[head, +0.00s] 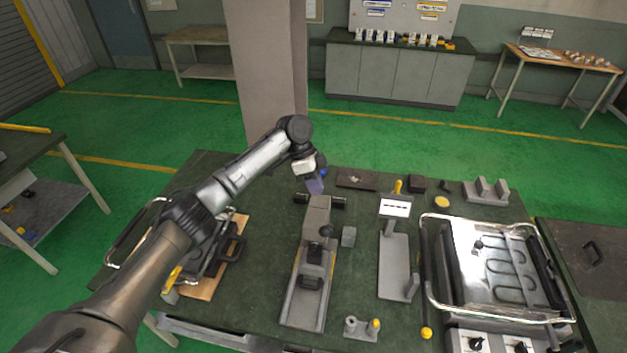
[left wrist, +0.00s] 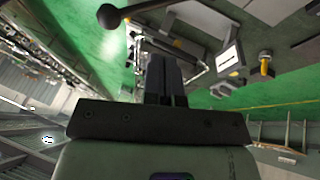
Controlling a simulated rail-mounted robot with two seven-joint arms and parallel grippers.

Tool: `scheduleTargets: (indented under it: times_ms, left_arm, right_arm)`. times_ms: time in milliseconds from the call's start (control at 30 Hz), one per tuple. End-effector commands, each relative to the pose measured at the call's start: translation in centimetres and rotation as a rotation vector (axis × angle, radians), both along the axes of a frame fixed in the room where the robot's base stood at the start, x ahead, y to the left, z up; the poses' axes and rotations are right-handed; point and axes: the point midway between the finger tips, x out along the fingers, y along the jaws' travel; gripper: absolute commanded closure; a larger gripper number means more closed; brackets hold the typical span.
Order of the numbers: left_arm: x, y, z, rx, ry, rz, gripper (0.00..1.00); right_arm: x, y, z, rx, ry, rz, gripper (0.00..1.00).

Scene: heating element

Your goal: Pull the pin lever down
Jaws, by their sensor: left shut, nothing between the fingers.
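A tall grey fixture (head: 305,295) stands on the middle of the green bench. A lever with a black ball knob (head: 326,231) sticks up from it, and a black crossbar handle (head: 339,202) lies across its far end. I cannot tell for sure which of these is the pin lever. My left gripper (head: 316,186) is just beyond the crossbar end, shut and empty. In the left wrist view its fingers (left wrist: 165,80) are together. A black ball on a dark rod (left wrist: 109,16) shows beyond them at the top left, apart from the fingers. My right gripper is not in view.
A grey stand with a white label (head: 395,207) is right of the fixture. A metal-framed heating element unit (head: 500,265) fills the bench's right side. A wooden board with a dark clamp (head: 215,260) lies left, under my arm. Small blocks lie along the far edge.

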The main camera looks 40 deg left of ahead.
Motion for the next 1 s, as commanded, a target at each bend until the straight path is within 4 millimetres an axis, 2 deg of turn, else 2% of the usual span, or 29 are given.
scheduleTargets:
  times_ms: [300,600,1000]
  left_arm:
    - [-0.1,-2.8,-5.1,0.000,0.003,0.000,1.00]
    - [-1.8,-4.5,-7.1,0.001,0.001,0.001,1.00]
    - [-2.2,-4.9,-7.7,0.001,0.000,0.002,1.00]
  right_arm:
    - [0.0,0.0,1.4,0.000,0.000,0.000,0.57]
    - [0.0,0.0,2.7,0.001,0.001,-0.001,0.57]
    - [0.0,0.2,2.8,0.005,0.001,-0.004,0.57]
